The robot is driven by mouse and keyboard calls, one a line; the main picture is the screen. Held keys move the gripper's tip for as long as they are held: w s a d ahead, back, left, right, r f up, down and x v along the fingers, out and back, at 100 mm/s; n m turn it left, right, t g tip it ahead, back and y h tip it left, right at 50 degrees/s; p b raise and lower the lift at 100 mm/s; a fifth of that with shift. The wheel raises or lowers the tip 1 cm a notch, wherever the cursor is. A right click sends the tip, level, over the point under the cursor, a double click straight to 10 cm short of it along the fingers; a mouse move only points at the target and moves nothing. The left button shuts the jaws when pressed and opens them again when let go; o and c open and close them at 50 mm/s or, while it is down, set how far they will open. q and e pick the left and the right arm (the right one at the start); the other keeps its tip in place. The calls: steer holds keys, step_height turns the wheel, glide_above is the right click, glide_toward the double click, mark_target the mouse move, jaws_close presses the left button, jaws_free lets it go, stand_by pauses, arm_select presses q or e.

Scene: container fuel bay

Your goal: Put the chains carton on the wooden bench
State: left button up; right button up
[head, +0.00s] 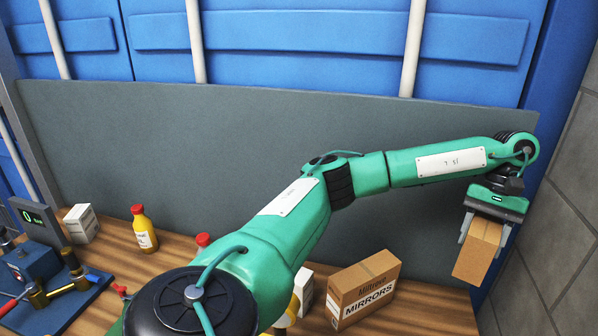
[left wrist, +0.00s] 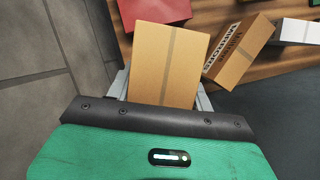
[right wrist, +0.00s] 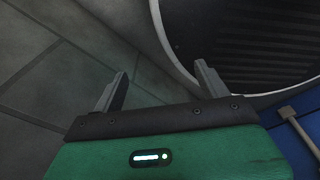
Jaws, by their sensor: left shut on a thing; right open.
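My left gripper (head: 488,238) is shut on a plain brown cardboard carton (head: 478,252) at the right end of the wooden bench (head: 435,308). The carton also fills the jaws in the left wrist view (left wrist: 166,65). No label shows on its visible faces, so I cannot read whether it is the chains carton. It appears held above the bench; whether its lower end touches is unclear. My right gripper (right wrist: 160,75) is open and empty, away from the bench, beside a round rim with a dark ribbed inside.
A carton marked MIRRORS (head: 365,290) stands on the bench left of the held carton. A red box (left wrist: 155,12) lies near the held carton. A yellow bottle (head: 144,230), white box (head: 82,224) and blue vise-like tool (head: 35,265) are further left. A grey panel (head: 230,150) backs the bench.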

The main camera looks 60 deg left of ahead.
arm_select(q)
steer(key=f+b, duration=0.2)
steer(key=f, duration=0.1)
steer(key=shift+w+f, duration=0.1)
steer(key=shift+w, duration=0.25)
steer(key=shift+f+b, duration=0.3)
steer(key=shift+s, duration=0.15)
steer(key=shift+f, duration=0.45)
step_height(320, 180, down, 18)
steer(key=p, duration=0.3)
steer(key=shift+f+p, duration=0.25)
steer(key=shift+p, duration=0.1)
steer(key=shift+f, duration=0.35)
arm_select(e)
steer(key=shift+s, duration=0.7)
